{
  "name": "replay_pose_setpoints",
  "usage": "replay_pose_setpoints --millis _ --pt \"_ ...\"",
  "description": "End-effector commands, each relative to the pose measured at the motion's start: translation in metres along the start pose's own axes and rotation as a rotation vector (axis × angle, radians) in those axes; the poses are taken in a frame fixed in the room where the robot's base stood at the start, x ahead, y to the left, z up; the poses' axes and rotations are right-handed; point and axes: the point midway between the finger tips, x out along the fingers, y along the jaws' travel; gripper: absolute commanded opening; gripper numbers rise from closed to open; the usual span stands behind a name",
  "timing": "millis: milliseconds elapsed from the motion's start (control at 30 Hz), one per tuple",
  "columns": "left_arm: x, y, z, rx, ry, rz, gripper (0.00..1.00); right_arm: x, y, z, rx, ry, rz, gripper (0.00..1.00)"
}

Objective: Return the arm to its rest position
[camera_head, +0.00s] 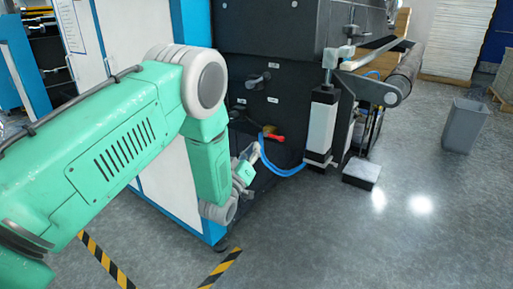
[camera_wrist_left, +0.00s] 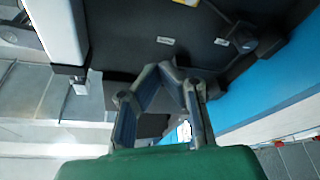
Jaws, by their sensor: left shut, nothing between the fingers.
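My left arm is green and grey and comes in from the left in the head view. It bends at the elbow, drops down and turns up at the wrist. My left gripper (camera_head: 251,152) is small and partly lost against the dark machine (camera_head: 285,105), low on its front. In the left wrist view my left gripper (camera_wrist_left: 162,70) is shut and empty, its two fingers angled in until their tips meet. The dark machine panel (camera_wrist_left: 125,35) lies beyond the fingers. My right gripper is in neither view.
A red-handled valve (camera_head: 273,136) and blue hose (camera_head: 282,170) are close to the gripper. A blue and white cabinet (camera_head: 160,165) stands behind the arm. A box (camera_head: 361,173) and grey bin (camera_head: 465,124) stand to the right. Open floor (camera_head: 370,240) lies in front.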

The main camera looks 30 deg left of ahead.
Motion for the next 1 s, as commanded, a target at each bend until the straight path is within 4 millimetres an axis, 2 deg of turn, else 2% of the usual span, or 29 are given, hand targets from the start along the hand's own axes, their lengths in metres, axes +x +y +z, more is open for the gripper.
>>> replay_pose_setpoints --millis 300,367,467,567,633,733,800,867,900,1000 --pt "-0.002 0.001 0.003 0.004 -0.012 -0.006 0.0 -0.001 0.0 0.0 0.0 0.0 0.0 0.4" --pt "-0.009 -0.002 0.011 0.014 -0.052 -0.027 0.0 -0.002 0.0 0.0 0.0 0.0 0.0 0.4" --pt "-0.036 -0.01 0.04 0.057 -0.195 -0.096 0.0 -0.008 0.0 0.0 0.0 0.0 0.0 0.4" --pt "-0.088 -0.02 0.079 0.127 -0.426 -0.19 0.0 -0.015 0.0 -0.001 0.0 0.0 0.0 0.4" --pt "-0.136 -0.025 0.104 0.182 -0.612 -0.249 0.0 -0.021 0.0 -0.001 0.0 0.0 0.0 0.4" --pt "-0.21 -0.029 0.128 0.257 -0.871 -0.31 0.0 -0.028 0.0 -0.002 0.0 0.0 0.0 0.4" --pt "-0.264 -0.027 0.136 0.304 -1.051 -0.338 0.0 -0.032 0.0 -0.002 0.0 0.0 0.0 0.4" --pt "-0.309 -0.024 0.138 0.34 -1.2 -0.353 0.0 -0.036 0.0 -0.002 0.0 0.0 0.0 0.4" --pt "-0.338 -0.022 0.136 0.361 -1.296 -0.359 0.0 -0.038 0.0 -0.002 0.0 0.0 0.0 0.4" --pt "-0.401 -0.014 0.125 0.404 -1.504 -0.363 0.0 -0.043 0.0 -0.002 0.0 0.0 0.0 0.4"
